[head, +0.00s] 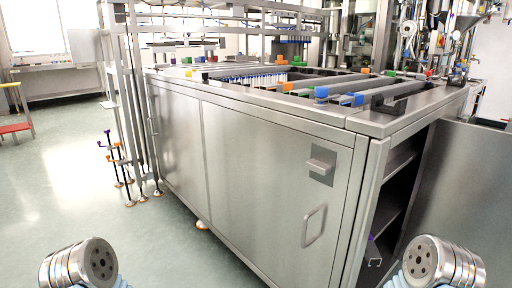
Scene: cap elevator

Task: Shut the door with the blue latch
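A grey metal door (459,190) stands swung open at the right, beside the side opening of the steel cabinet (268,165). No blue latch can be made out on it. A small purple piece (371,239) shows low in the opening, above a pale handle-like part (374,256); what they are fixed to is unclear. The front door panel (270,180) looks closed, with a grey block-shaped latch (321,165) and a bar handle (314,225). Only rounded metal links of my two arms show at the bottom edge; neither gripper is visible.
The cabinet top carries rails with blue blocks (321,92), green and orange blocks, and rows of tubes (250,79). Dark shelves (400,157) show inside the side opening. A metal frame stands at the cabinet's left. The floor (130,235) is clear at front left.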

